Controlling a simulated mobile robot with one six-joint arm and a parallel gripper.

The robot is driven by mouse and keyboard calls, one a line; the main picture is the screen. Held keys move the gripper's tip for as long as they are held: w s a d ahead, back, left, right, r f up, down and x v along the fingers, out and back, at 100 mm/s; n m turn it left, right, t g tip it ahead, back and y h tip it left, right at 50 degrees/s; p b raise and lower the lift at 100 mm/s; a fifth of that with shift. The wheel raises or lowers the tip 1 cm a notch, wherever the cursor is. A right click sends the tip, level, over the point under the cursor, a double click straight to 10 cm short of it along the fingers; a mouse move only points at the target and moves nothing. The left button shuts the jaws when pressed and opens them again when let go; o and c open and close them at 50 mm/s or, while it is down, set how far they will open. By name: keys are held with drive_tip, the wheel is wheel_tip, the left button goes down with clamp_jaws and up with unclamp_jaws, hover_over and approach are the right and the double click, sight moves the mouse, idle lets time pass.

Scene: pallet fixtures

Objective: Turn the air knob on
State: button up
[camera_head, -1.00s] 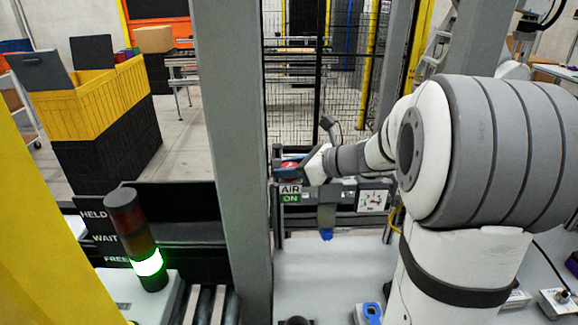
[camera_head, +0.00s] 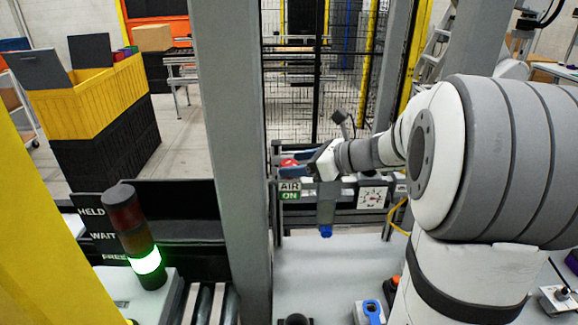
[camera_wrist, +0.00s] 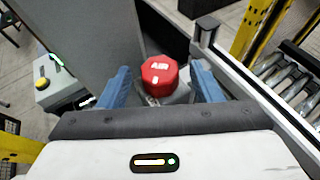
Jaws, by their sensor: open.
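The air knob is a red, faceted cap marked "AIR" (camera_wrist: 160,76), seen in the wrist view just ahead of and between the two blue fingers. My gripper (camera_wrist: 161,82) is open, one finger on each side of the knob, with a visible gap on both sides. In the head view the red knob (camera_head: 289,162) shows at the left end of a panel, and my gripper (camera_head: 296,168) is beside it. A sign below reads "AIR" with a green "ON" (camera_head: 290,191).
A grey post (camera_head: 232,150) stands close left of the knob. A round gauge (camera_head: 371,197) sits to the right on the panel. A signal tower (camera_head: 135,235) glows green at the lower left. A grey worktop (camera_head: 340,265) lies below.

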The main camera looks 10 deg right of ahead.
drive_tip(key=v, duration=0.5)
drive_tip(key=shift+b, duration=0.35)
drive_tip(key=shift+a, duration=0.1)
drive_tip(key=s+a+f+n+g+h+b, duration=0.1)
drive_tip(key=s+a+f+n+g+h, duration=0.1)
drive_tip(key=s+a+f+n+g, duration=0.3)
drive_tip(key=s+a+f+n+h, duration=0.2)
drive_tip(key=s+a+n, duration=0.1)
drive_tip(key=s+n, duration=0.3)
drive_tip(key=s+d+f+n+h+b, duration=0.1)
drive_tip(key=s+d+f+n+h, duration=0.2)
drive_tip(key=s+f+n+h, duration=0.3)
drive_tip(key=s+n, duration=0.4)
drive_tip(key=n, duration=0.5)
